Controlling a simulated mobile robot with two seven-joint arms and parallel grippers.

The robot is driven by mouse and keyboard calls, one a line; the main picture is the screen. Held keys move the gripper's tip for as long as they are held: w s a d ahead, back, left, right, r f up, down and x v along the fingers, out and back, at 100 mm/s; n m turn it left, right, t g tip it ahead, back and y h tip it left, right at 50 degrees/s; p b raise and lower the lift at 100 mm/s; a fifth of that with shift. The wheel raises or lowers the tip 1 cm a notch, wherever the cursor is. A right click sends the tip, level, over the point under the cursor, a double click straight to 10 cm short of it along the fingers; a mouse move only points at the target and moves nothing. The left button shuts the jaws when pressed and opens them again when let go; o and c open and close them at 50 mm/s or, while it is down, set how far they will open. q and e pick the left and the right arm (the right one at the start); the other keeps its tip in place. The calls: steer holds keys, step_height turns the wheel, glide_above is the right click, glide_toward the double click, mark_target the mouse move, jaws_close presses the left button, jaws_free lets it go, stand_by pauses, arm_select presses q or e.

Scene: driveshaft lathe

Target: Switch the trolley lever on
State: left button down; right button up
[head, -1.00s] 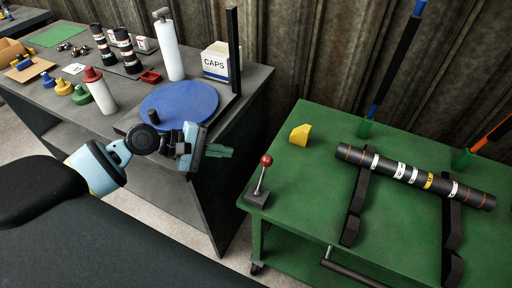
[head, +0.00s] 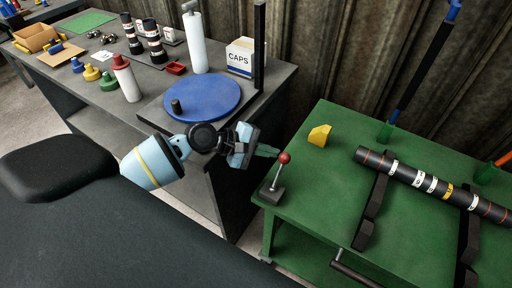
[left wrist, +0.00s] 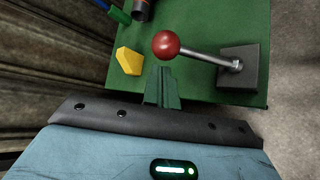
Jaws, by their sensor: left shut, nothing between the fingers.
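The trolley lever (head: 280,172) stands on the near left corner of the green trolley (head: 335,165). It has a red ball knob (head: 284,157), a grey rod and a dark square base (head: 272,194). The rod leans slightly right in the head view. My left gripper (head: 267,151) is shut and empty, its green fingertips just left of the knob. In the left wrist view the knob (left wrist: 166,44) is just beyond the fingertips (left wrist: 162,78), with the rod running right to the base (left wrist: 241,67). I cannot tell whether fingertips and knob touch. My right gripper is not in view.
A yellow block (head: 319,136) sits behind the lever on the trolley. A black driveshaft (head: 430,184) lies on dark supports to the right. A grey bench (head: 285,82) with a blue disc (head: 203,101) and a caps box (head: 242,57) stands at the left.

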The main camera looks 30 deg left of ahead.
arm_select(q)
steer(key=shift+x, duration=0.85)
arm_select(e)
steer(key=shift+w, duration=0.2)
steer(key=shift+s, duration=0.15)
arm_select(q)
steer(key=shift+s+r+t, duration=0.25)
steer(key=shift+s+t, duration=0.05)
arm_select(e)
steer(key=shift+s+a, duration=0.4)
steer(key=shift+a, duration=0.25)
